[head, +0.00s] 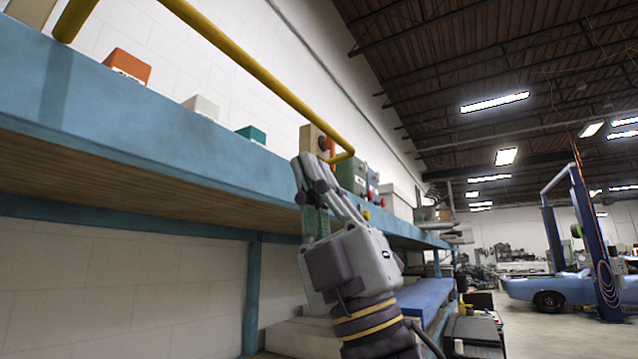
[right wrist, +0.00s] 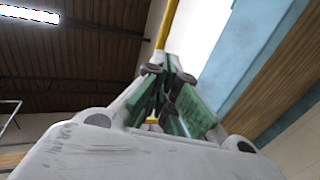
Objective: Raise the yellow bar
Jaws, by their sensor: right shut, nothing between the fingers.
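The yellow bar (head: 258,76) runs along the front of the blue shelf, from the upper left to a bent end just above and right of my right gripper. My right gripper (head: 312,170) is in front of the shelf edge, close below the bar's far end, with its fingers pointing up. It is shut with nothing held. In the right wrist view the bar (right wrist: 167,25) rises beyond the closed fingertips (right wrist: 165,72), and a short yellow piece shows between the finger links. Whether the fingertips touch the bar is unclear. My left gripper is not in view.
The blue shelf (head: 150,130) carries an orange block (head: 127,66), a white block (head: 202,107), a green block (head: 251,134) and several boxes further along. A blue surface (head: 428,300) is low behind my right arm. Open floor lies right, towards a blue car (head: 555,288).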

